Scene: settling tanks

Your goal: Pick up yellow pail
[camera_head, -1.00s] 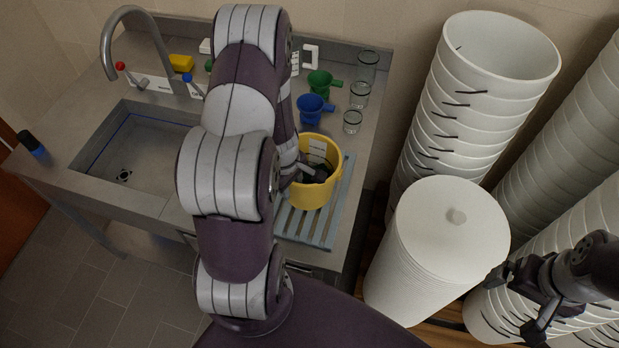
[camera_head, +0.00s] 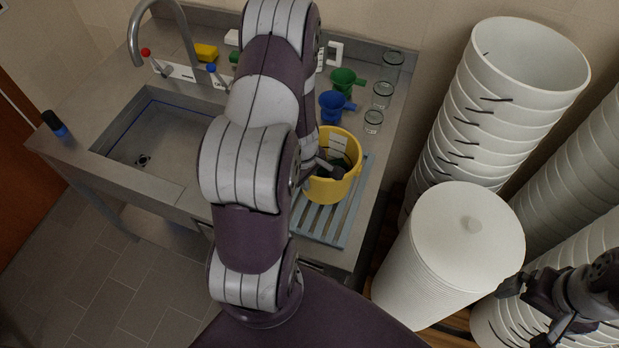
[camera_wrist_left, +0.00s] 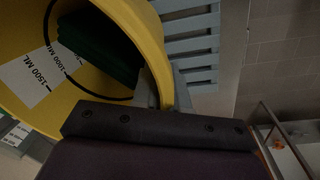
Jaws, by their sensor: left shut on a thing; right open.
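The yellow pail (camera_head: 333,188) stands upright at the right end of the counter, on or just over the blue-grey slatted rack (camera_head: 318,222). My left gripper (camera_head: 328,170) is shut on the near left part of its rim. In the left wrist view the pail (camera_wrist_left: 158,42) fills the upper left, and the left gripper (camera_wrist_left: 165,95) has its fingers on the pail wall. A dark green thing and a white label with volume marks show inside the pail. My right gripper (camera_head: 530,312) is open and empty at the lower right, over the white buckets.
A blue funnel (camera_head: 332,104), a green funnel (camera_head: 343,80) and glass jars (camera_head: 382,95) stand behind the pail. A sink (camera_head: 150,140) with a tap lies to the left. Stacked white buckets (camera_head: 480,130) and a stack of white lids (camera_head: 465,250) stand right of the counter.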

